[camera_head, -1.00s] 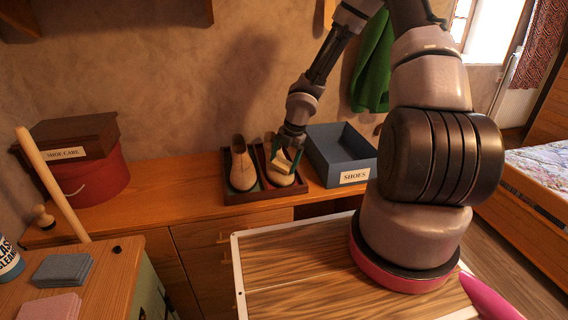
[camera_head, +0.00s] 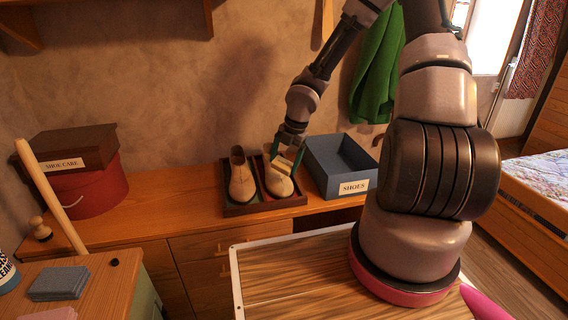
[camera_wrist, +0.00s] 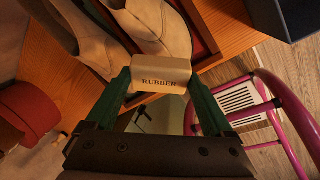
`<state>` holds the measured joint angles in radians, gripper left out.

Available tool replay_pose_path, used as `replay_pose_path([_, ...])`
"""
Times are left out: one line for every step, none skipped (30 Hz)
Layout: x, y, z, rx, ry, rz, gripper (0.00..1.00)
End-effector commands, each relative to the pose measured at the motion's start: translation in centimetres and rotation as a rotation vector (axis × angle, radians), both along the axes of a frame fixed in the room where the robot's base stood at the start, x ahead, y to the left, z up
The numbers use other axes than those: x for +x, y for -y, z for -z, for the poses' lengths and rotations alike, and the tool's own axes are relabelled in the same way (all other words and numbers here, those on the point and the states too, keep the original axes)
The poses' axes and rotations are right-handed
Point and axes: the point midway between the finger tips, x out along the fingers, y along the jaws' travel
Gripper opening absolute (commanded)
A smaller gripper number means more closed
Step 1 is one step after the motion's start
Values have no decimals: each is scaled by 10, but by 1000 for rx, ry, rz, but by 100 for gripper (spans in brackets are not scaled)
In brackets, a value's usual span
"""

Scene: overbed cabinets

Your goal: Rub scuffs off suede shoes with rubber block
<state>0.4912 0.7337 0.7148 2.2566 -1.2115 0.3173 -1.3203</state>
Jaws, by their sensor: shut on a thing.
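Two tan suede shoes stand side by side in a dark shallow tray (camera_head: 236,210) on the wooden counter. The left shoe (camera_head: 241,181) is clear of my gripper. My gripper (camera_head: 287,156) is over the right shoe (camera_head: 278,184). In the wrist view my gripper (camera_wrist: 160,90) is shut on a pale tan block (camera_wrist: 161,72) marked RUBBER. The block is at the right shoe's upper; whether it touches the suede is hard to tell. It covers part of that shoe in the head view.
An open blue-grey box (camera_head: 342,166) labelled SHOES stands right of the tray. A SHOE CARE box (camera_head: 75,147) sits on a red round box (camera_head: 95,188) at left. Grey cloths (camera_head: 59,283) lie on the near left table. Counter between is clear.

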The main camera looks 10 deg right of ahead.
Motion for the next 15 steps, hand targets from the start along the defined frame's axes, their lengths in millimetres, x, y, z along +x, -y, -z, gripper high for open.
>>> replay_pose_path([0,0,0,0,0,0,35])
replay_pose_path([0,0,0,0,0,0,35])
replay_pose_path([0,0,0,0,0,0,35])
replay_pose_path([0,0,-1,0,0,0,35])
replay_pose_path([0,0,-1,-1,1,0,35])
replay_pose_path([-1,0,-3,0,1,0,35])
replay_pose_path([-1,1,-5,0,1,1,35])
replay_pose_path([-2,1,-7,0,2,2,35])
replay_pose_path([-3,1,-10,0,2,2,35])
replay_pose_path([-4,1,-12,0,3,2,35])
replay_pose_path([-5,1,-15,0,3,1,35])
replay_pose_path([-6,1,-19,0,3,2,35])
replay_pose_path([-7,1,-21,0,2,2,35])
replay_pose_path([-8,1,-23,0,1,1,35])
replay_pose_path([-9,1,-26,-1,0,1,35])
